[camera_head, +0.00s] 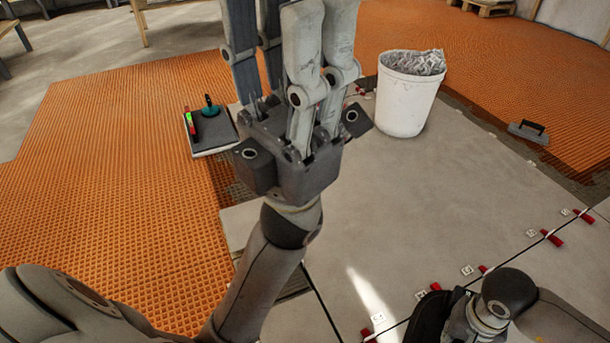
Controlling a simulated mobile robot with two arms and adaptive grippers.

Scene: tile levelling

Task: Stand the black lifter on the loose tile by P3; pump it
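My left gripper (283,25) is in the upper middle, on the arm that rises from the bottom left. Its fingers run up past the top edge, so the tips are cut off and their opening cannot be told. My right arm enters at the bottom right; its fingers are not visible. A black shape (432,318) beside that arm is cut by the bottom edge, and I cannot tell whether it is the lifter or part of me. Large grey tiles (440,190) cover the right side. Small white labels (467,270) mark the seam, too small to read. I cannot pick out the loose tile.
A white bucket (404,105) with crumpled grey filling stands on the tiles. A dark-topped board (213,137) at left carries a red-green tool (190,124) and a teal-black knobbed tool (210,107). Red wedges (552,238) line the seam. A trowel (528,131) lies at right. Orange matting (110,170) spreads left.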

